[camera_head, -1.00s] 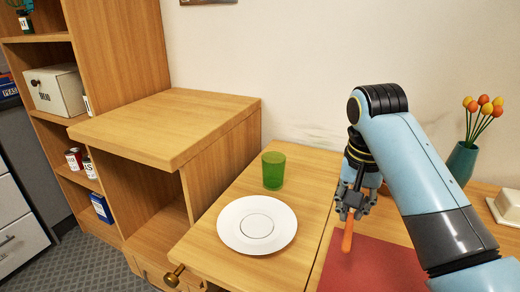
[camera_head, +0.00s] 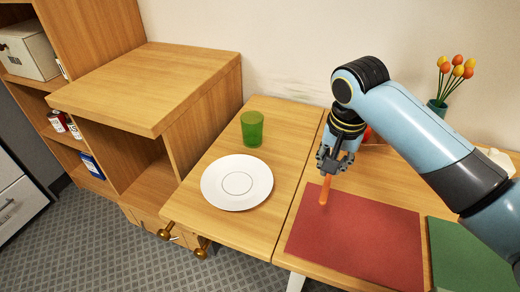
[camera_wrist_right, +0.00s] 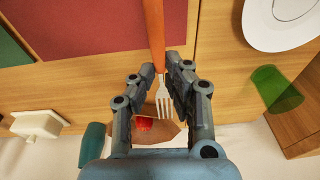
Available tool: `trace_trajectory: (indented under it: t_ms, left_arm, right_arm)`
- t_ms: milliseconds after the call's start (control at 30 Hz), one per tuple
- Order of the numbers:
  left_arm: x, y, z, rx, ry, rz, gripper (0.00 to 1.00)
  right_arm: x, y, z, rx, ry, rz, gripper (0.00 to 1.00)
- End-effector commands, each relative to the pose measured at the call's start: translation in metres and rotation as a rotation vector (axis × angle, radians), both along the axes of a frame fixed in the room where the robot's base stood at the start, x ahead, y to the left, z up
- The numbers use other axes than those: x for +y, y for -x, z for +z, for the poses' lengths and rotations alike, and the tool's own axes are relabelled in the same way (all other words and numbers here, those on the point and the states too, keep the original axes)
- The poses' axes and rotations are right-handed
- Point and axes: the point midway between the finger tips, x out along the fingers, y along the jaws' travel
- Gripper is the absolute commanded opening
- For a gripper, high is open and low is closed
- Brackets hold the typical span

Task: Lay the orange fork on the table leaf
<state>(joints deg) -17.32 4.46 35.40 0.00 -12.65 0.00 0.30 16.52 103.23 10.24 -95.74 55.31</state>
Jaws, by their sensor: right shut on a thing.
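My right gripper (camera_head: 332,160) is shut on the orange fork (camera_head: 325,190) and holds it above the table, near the red mat's far left corner. The orange handle points down toward the mat. In the right wrist view the fork's handle (camera_wrist_right: 154,35) runs between the fingers, with the pale metal tines on the near side. The table leaf (camera_head: 230,227) is the wooden panel left of the seam, left of my gripper. A white plate (camera_head: 237,182) and a green cup (camera_head: 252,129) stand on it. My left gripper is not in view.
The red mat (camera_head: 360,240) and a green mat (camera_head: 468,258) lie on the table right of the seam. A vase of tulips (camera_head: 437,105) stands at the back right. A wooden shelf unit (camera_head: 150,85) borders the leaf's left. Bare leaf shows between plate and seam.

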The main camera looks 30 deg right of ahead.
Motion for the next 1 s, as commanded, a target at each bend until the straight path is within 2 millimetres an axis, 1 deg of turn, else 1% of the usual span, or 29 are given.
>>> trace_trajectory:
  t_ms: [67,167,333,400,500,667,800,900,1000]
  left_arm:
    - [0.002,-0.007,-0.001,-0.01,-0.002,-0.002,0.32]
    - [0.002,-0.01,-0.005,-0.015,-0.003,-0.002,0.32]
    - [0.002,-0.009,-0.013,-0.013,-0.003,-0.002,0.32]
    - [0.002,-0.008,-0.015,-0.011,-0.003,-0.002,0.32]
    - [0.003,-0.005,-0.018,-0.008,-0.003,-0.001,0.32]
    - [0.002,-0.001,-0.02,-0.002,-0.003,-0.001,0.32]
    - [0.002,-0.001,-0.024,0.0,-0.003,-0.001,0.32]
    - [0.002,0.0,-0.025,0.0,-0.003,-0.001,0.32]
    - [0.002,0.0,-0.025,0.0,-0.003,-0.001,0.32]
  right_arm:
    - [0.006,-0.01,-0.009,-0.002,-0.005,-0.002,0.0]
    - [0.016,-0.032,-0.023,-0.001,-0.007,-0.002,0.0]
    - [0.033,-0.07,-0.049,0.0,-0.005,0.001,0.0]
    - [0.039,-0.083,-0.057,0.0,-0.004,0.002,0.0]
    - [0.043,-0.095,-0.065,0.0,-0.002,0.0,0.0]
    - [0.046,-0.102,-0.074,0.001,-0.001,0.001,0.0]
    - [0.046,-0.101,-0.096,0.003,-0.002,0.001,0.0]
    - [0.046,-0.102,-0.107,0.001,-0.001,0.001,0.0]
    - [0.046,-0.102,-0.109,-0.001,0.0,0.001,0.0]
